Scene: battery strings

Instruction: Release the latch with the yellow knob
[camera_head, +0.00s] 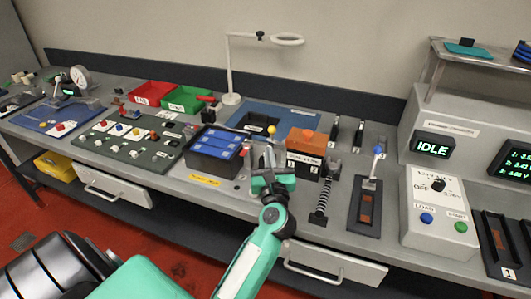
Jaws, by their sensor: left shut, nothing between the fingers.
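The yellow knob (271,130) stands just above and behind the fingers of my left gripper (269,158) in the head view. The lower part of its latch is hidden behind the gripper. My left gripper is shut with nothing between its fingers, and its tips are close below the knob. I cannot tell whether they touch the latch. My right gripper is not in view.
A box with blue cells (214,143) is left of the gripper. An orange-topped block (307,141) and a spring-like post (322,200) are to its right. A blue-knobbed lever (377,153) stands further right. A ring lamp (288,39) rises behind.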

